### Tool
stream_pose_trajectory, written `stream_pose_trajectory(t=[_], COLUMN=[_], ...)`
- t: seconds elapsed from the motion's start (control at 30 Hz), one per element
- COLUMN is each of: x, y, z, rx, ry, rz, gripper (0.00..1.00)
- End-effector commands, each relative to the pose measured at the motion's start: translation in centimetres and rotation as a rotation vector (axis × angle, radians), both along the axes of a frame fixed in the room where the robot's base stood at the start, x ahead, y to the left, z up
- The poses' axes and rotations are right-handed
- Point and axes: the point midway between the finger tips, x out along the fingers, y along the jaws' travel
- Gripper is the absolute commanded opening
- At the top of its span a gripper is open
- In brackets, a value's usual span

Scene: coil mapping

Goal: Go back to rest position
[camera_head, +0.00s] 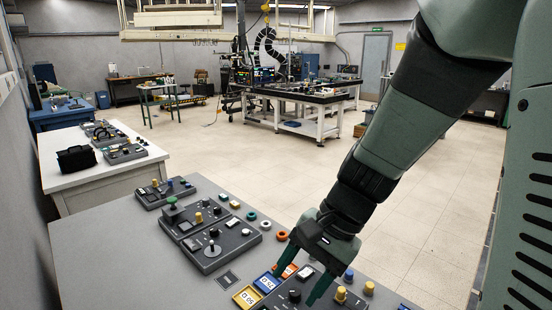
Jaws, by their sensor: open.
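My gripper (298,275) hangs from my green and black arm at the lower middle of the head view. Its two green fingers are apart, with nothing visible between them. It is over the near part of the grey table, above or beside a dark control panel (292,296). Three framed tags, one yellow (246,297), one blue (267,282) and one orange (285,271), lie by the fingers. Whether a fingertip touches the panel or a tag I cannot tell. My wrist hides part of the panel and table behind it.
More dark panels with knobs and a joystick (212,240) stand on the grey table (95,262). Several coloured rings, such as an orange one (281,236), lie at its right edge. A white table (75,178) holds a black bag (76,158). Open tiled floor (240,160) lies beyond.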

Motion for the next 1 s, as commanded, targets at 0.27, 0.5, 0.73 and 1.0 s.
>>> stream_pose_trajectory(t=[0.27, 0.5, 0.73, 1.0], x=[-4.9, -8.8, -9.5, -9.5], y=[-2.3, -4.9, -6.5, -6.5], z=[7.9, 12.4, 14.1, 14.1], rx=[-0.249, -0.427, -0.521, -0.521], ry=[-0.319, -0.564, -0.678, -0.678], rz=[0.248, 0.386, 0.444, 0.444], gripper=[0.59, 0.59, 0.59, 0.59])
